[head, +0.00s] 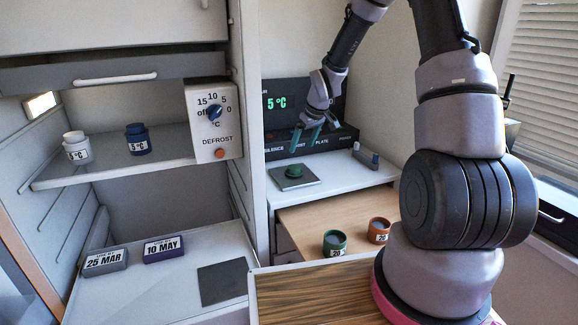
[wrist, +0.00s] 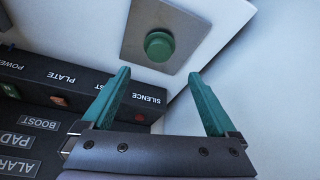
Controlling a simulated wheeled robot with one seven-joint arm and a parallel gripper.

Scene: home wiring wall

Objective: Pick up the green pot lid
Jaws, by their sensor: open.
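The green pot lid (head: 293,171), a small round green piece, sits on a dark grey square plate (head: 311,179) on the white counter. In the wrist view the lid (wrist: 159,46) shows on its plate (wrist: 133,43), beyond the fingertips and apart from them. My gripper (head: 305,141) is open and empty, above and slightly to the right of the lid in the head view. Its two teal fingers (wrist: 159,73) also show in the wrist view. A green pot (head: 334,243) marked 20 stands on the lower wooden surface.
A black control panel (head: 344,139) with buttons stands close behind the lid. A small grey block (head: 365,157) lies on the counter at right. An orange pot (head: 379,230) stands beside the green pot. White and blue jars are on the left shelf.

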